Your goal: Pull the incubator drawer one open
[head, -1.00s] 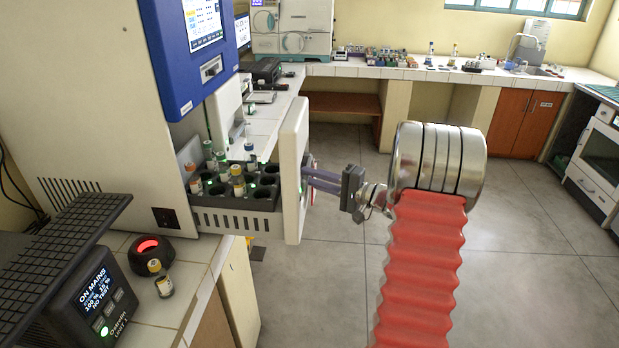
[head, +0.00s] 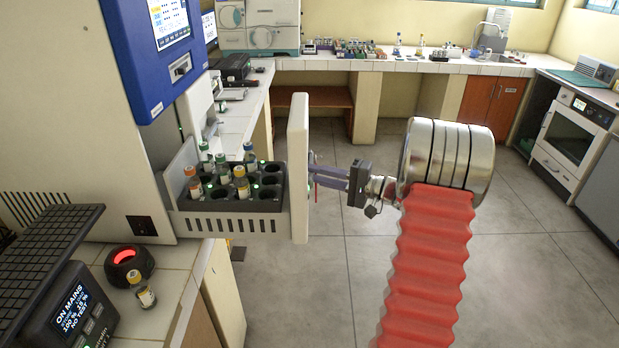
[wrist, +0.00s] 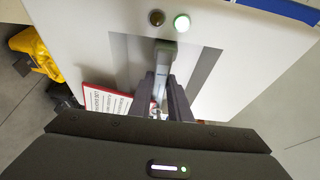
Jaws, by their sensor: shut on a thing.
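The incubator drawer (head: 230,222) stands out from the white incubator body (head: 70,120), its grey rack holding several capped vials and some empty wells. Its white front panel (head: 299,170) is upright at the drawer's right end. My gripper (head: 316,176) is at the outer face of that panel. In the wrist view my gripper (wrist: 161,98) is shut on the grey drawer handle (wrist: 164,62). The head view hides the handle behind the panel's edge.
A loose vial (head: 142,290) stands on the tiled counter next to a black ring-shaped device with a red glow (head: 128,265). A power unit with a screen (head: 78,310) is at the lower left. Open floor (head: 420,280) lies to the right.

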